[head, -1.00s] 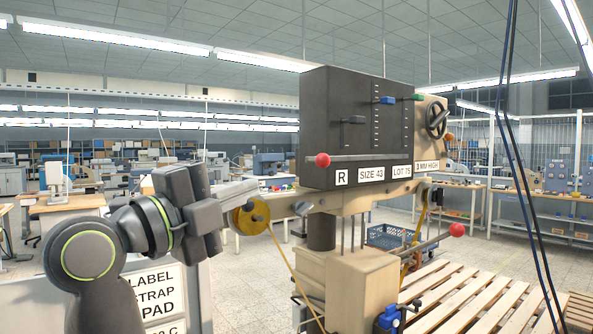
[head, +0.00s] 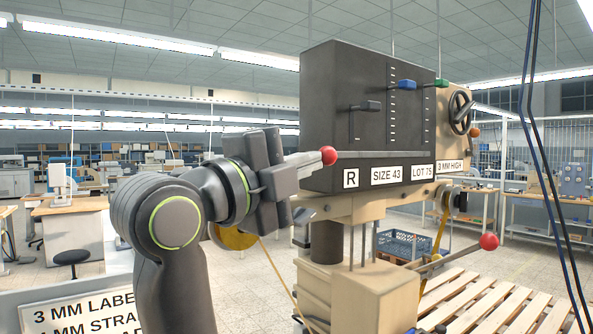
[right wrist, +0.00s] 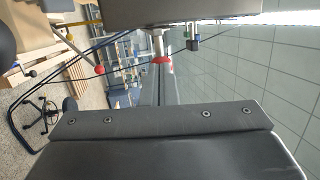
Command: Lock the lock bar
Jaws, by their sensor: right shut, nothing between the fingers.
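The lock bar (head: 390,155) is a thin grey bar across the lower front of the black press head (head: 345,100), with a red ball knob (head: 329,155) at its left end. My right gripper (head: 318,158) is shut and empty, its fingertips at the left side of the knob. I cannot tell whether they touch it. My left gripper is not in view.
A second lever with a red knob (head: 489,241) sticks out low on the press's right. The foil reel (head: 235,237) is behind my right arm. A wooden pallet (head: 465,290) lies at the lower right. Dark cables (head: 530,120) hang at the right.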

